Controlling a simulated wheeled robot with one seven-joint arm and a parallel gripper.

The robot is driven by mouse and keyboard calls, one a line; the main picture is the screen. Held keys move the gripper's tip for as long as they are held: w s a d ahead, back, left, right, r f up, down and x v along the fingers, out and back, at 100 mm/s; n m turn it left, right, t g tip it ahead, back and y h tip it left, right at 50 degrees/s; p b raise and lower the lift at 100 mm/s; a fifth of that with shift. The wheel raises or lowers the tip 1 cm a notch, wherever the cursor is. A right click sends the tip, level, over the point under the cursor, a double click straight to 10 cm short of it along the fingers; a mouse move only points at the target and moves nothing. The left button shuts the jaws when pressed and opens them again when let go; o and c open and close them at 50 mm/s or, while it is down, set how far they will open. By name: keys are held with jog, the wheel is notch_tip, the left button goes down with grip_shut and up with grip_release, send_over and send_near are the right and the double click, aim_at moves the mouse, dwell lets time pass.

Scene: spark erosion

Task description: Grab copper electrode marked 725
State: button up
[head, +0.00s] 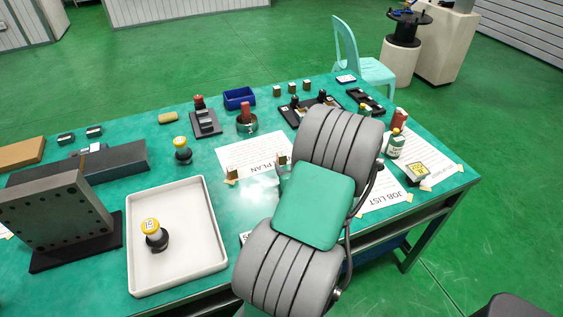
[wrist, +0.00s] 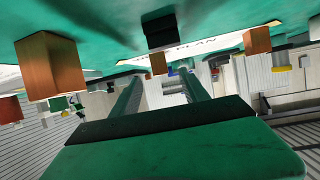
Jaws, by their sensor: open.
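No marking 725 can be read in either view. In the head view, two small copper-coloured blocks (head: 232,174) (head: 282,158) stand by the PLAN sheet, partly behind my arm. The wrist view is upside down. It shows a large copper block (wrist: 50,68) close at left, another copper block (wrist: 257,40) at right and a small one (wrist: 157,63) farther off between my fingers. My gripper (wrist: 160,90) is open, with nothing touching its fingers. In the head view my arm hides most of it.
A white tray (head: 137,262) holds a yellow-capped holder (head: 153,235). A grey angle plate (head: 55,215) stands at left. Bottles (head: 395,145), a blue bin (head: 239,98) and several small blocks (head: 292,88) stand around the table. Bare green tabletop shows between tray and sheet.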

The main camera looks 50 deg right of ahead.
aim_at(283, 159)
jog(key=p+x, duration=0.1)
jog(key=x, duration=0.6)
jog(key=shift+w+d+f+p, duration=0.15)
jog(key=shift+p, duration=0.2)
jog(key=shift+c, duration=0.3)
grip_shut()
